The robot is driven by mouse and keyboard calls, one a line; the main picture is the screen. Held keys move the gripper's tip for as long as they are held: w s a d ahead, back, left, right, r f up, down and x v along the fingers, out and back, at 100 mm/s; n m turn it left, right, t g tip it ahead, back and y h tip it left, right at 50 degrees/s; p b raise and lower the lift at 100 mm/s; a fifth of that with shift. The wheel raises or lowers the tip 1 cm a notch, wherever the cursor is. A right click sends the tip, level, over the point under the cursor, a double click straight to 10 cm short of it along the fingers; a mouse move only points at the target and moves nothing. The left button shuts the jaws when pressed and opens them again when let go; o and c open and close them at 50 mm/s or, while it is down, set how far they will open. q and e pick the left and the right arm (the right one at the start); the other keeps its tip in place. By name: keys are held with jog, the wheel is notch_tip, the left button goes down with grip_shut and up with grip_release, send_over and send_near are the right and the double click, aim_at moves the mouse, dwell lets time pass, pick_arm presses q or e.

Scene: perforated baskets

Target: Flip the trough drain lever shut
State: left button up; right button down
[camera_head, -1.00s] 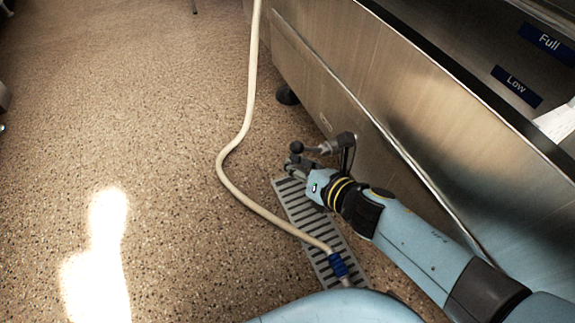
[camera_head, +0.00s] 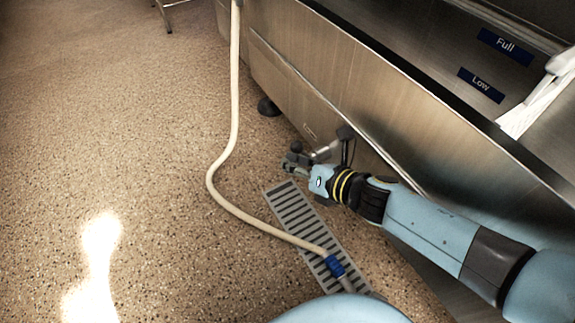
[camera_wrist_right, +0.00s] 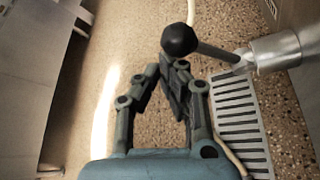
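The trough drain lever is a thin rod with a black ball knob (camera_head: 296,147), on the metal drain pipe (camera_head: 325,152) low at the trough's side. In the right wrist view the ball knob (camera_wrist_right: 179,40) is just beyond my fingertips, with the rod (camera_wrist_right: 216,53) running right to the pipe (camera_wrist_right: 275,52). My right gripper (camera_head: 292,165) is beside the knob, over the floor grate; in the wrist view its fingertips (camera_wrist_right: 162,67) are close together with nothing held between them. Whether they touch the knob is unclear. My left gripper is out of view.
The steel trough (camera_head: 310,75) stands on the right, with "Full" (camera_head: 504,45) and "Low" (camera_head: 480,85) labels inside. A slotted floor grate (camera_head: 298,212) lies below the lever. A cream hose (camera_head: 216,165) crosses it. The speckled floor at left is clear.

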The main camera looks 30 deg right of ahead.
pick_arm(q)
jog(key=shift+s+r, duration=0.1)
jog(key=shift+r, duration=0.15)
pick_arm(e)
jog(key=shift+d+r, duration=0.2)
jog(key=shift+d, duration=0.05)
jog(key=shift+r, duration=0.1)
notch_tip(320, 180, up, 10)
dwell(0.7)
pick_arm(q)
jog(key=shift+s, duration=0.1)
pick_arm(e)
jog(key=shift+s+a, duration=0.1)
dwell(0.4)
